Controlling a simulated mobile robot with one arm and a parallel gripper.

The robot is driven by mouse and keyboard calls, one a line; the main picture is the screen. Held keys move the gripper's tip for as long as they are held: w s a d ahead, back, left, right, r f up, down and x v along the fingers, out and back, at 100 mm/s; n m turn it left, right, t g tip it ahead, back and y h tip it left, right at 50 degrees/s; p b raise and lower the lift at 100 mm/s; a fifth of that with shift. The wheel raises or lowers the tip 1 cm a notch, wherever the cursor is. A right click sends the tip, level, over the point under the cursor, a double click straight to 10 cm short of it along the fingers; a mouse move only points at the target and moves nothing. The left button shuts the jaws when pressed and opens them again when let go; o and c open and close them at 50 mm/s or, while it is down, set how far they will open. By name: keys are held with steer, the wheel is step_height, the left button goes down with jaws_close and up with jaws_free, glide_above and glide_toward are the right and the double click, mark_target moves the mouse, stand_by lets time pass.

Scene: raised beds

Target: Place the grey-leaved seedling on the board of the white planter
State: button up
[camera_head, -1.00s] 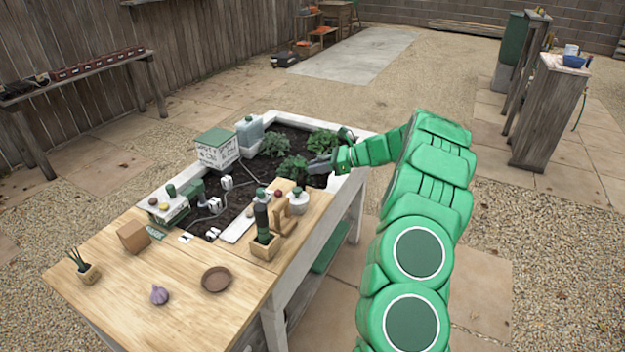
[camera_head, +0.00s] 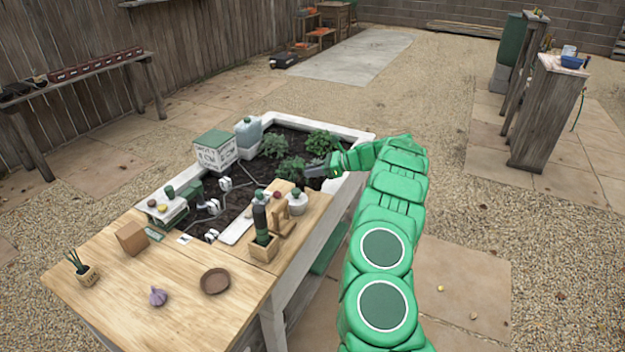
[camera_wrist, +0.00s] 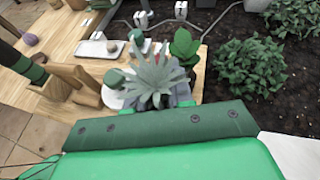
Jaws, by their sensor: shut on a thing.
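The grey-leaved seedling (camera_wrist: 153,82) stands up in the middle of the wrist view, with a broad rosette of pale pointed leaves. My gripper (camera_wrist: 157,106) is shut on its base, which the leaves and my gripper mostly hide. In the head view my gripper (camera_head: 318,171) is over the right side of the white planter (camera_head: 352,130), beyond the board; I cannot make out the seedling there. The wooden board (camera_head: 312,212) lies across the near end of the planter. In the wrist view the board (camera_wrist: 197,82) shows behind the seedling.
A green-leaved plant (camera_wrist: 184,44) is close behind the seedling. Bushy plants (camera_head: 290,168) grow in the soil. Little bare board shows.

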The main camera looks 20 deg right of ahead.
steer(key=shift+w+d+f, duration=0.1)
steer(key=shift+w+f, duration=0.1)
steer(key=shift+f, duration=0.55)
steer(key=shift+w+a+f, duration=0.1)
steer(key=shift+w+f, duration=0.05)
steer(key=shift+f, duration=0.6)
steer(key=shift+w+d+f, duration=0.1)
steer(key=shift+w+f, duration=0.1)
steer(key=shift+f, duration=0.55)
steer(key=shift+f, duration=0.15)
steer(key=o, duration=0.8)
